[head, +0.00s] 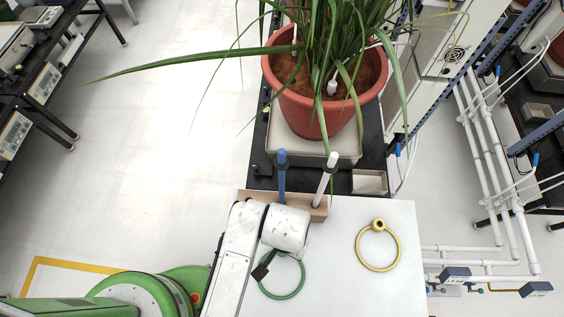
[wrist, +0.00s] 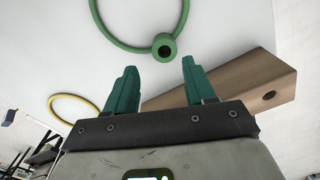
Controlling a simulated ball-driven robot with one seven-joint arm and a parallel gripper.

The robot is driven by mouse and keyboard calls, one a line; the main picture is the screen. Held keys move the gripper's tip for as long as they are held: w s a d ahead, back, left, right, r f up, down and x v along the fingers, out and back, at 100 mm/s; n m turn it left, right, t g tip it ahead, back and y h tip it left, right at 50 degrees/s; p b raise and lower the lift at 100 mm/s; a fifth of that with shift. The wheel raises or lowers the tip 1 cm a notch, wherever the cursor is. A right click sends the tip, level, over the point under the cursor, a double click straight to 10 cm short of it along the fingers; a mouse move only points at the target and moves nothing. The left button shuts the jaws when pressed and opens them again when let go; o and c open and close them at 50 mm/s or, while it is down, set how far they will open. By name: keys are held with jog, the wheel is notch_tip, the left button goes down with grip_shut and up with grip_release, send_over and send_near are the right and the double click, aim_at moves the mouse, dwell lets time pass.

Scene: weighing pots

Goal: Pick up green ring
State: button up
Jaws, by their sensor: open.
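The green ring (head: 303,279) lies on the white tabletop (head: 345,285), its upper left part hidden behind my arm in the head view. In the wrist view the green ring (wrist: 170,42) shows at the top, with a short green knob on its near side. My gripper (wrist: 159,68) has two teal fingers spread apart with nothing between them. The knob appears just beyond the fingertips, roughly in line with the gap. I cannot tell the exact height between them.
A yellow ring (head: 398,255) lies to the right on the tabletop. A wooden block (head: 319,213) with a blue peg (head: 282,178) and a white peg (head: 329,172) stands at the back edge. A potted plant (head: 312,113) stands beyond. The tabletop between the rings is clear.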

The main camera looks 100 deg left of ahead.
jog(key=shift+s+f, duration=0.1)
jog(key=shift+f, duration=2.65)
jog(key=c, duration=0.9)
jog(key=shift+o, duration=0.2)
jog(key=shift+r, duration=0.1)
